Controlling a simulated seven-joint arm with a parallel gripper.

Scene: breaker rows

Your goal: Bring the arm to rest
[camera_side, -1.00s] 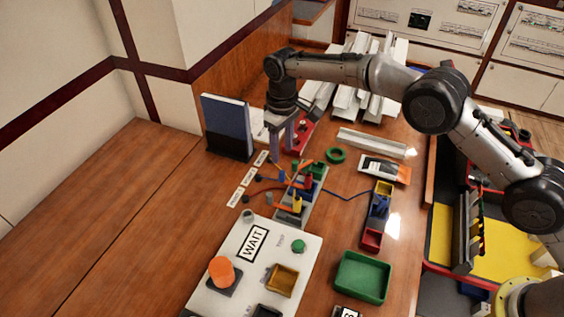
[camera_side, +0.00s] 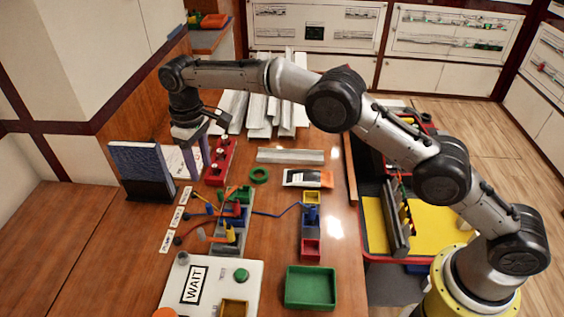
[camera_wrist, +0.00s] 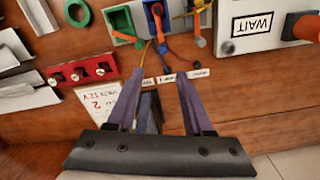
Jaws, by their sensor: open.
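My gripper (camera_side: 193,160) is open and empty in the side view. Its two fingers point down above the table, between the blue upright panel and the red breaker strip. In the wrist view my gripper (camera_wrist: 154,88) shows its two purple-grey fingers spread apart with nothing gripped between them. The blue panel (camera_side: 140,172) stands in a dark holder just left of the fingers. A dark upright piece shows between the fingers in the wrist view; whether it touches them I cannot tell. The arm reaches over the table from the yellow base at lower right.
A red strip (camera_side: 219,162) with knobs lies right of the fingers. Breaker blocks with coloured levers (camera_side: 231,226) stand in front. A white WAIT board (camera_side: 213,281) and a green tray (camera_side: 311,287) are nearer. White channel pieces (camera_side: 262,112) lie behind. Bare wood is at left.

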